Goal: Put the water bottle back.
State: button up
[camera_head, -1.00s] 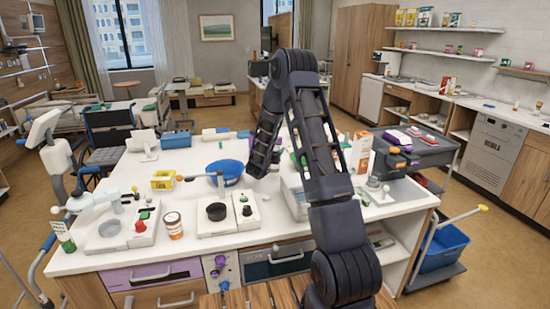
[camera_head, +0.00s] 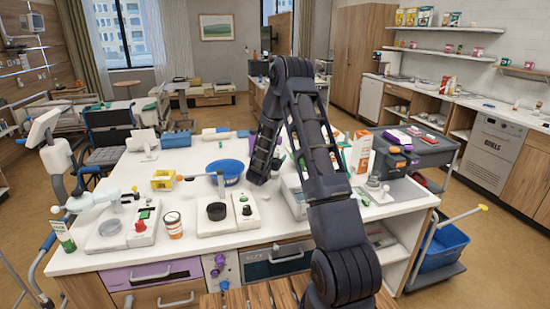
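I cannot pick out a water bottle with certainty. The fingers of my gripper are hidden behind the wrist and forearm. I cannot see whether they hold anything. Part of the table behind my arm is also hidden.
The white table (camera_head: 185,250) holds a yellow box (camera_head: 163,180), an orange-and-white jar (camera_head: 173,225), devices with knobs and an orange-and-white carton (camera_head: 360,152).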

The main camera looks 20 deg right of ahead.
jog(key=shift+r, duration=0.1)
jog(key=v, duration=0.7)
jog(key=shift+s+a, duration=0.2)
notch_tip(320, 180, up, 13)
jog(key=s+a+n+y, duration=0.1)
jog(key=a+n+y, duration=0.1)
jog(key=y, duration=0.4)
jog(key=s+a+r+n+g+y, duration=0.25)
jog(key=s+r+y, duration=0.25)
jog(key=s+r, duration=0.35)
jog(key=s+d+r+n+g, duration=0.1)
jog(key=s+d+g, duration=0.1)
jog(key=s, duration=1)
jog(key=s+d+r+n+g, duration=0.1)
jog(key=s+d+g, duration=0.1)
jog(key=s, duration=1)
jog(key=s+d+r+n+g, duration=0.1)
jog(key=s+d+g, duration=0.1)
jog(key=s, duration=1.1)
jog(key=shift+r+g, duration=0.3)
jog(key=shift+g, duration=0.35)
